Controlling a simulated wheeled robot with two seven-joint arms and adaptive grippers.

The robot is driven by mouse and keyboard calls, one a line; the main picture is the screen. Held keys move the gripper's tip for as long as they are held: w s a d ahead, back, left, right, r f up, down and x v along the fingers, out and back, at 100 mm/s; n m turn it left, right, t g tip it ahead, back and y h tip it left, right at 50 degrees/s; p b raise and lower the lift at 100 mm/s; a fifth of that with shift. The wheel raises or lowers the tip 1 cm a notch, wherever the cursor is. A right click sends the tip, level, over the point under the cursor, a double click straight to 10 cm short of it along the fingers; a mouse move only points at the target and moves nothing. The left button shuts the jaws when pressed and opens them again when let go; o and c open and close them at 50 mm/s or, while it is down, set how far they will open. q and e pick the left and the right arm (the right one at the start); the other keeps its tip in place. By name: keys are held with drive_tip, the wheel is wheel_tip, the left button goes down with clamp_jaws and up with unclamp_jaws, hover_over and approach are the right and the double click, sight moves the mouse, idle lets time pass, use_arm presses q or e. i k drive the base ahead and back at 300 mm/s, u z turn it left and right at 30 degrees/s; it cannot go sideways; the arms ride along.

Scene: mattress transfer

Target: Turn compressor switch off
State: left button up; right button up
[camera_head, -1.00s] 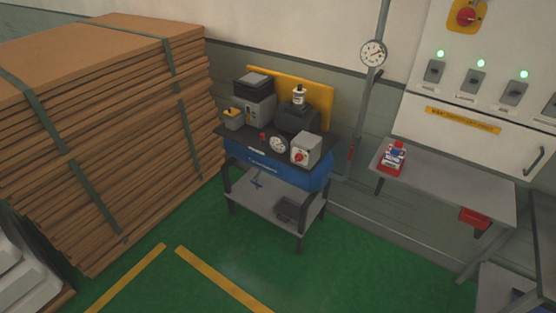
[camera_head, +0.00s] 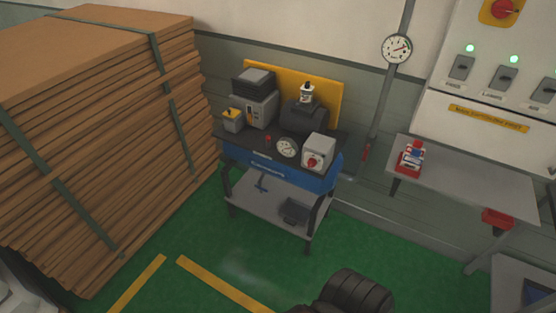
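A round white gauge (camera_head: 287,148) sits just left of the box. The switch's exact setting is too small to read. A dark, ribbed part of my arm shows at the bottom, right of centre, apart from and in front of the compressor. Neither gripper's fingers show.
A tall strapped stack of brown boards (camera_head: 90,130) stands at left. A grey table (camera_head: 475,180) with a red-and-white item (camera_head: 411,158) is at right, below a wall panel (camera_head: 480,90) with switches and green lights. Green floor with yellow lines (camera_head: 215,280) is open in front.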

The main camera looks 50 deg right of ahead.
sight(312, 162)
drive_tip(key=z, duration=0.05)
drive_tip(key=i, duration=0.6)
drive_tip(key=z, duration=0.95)
drive_tip(key=i, duration=0.6)
drive_tip(key=z, duration=0.7)
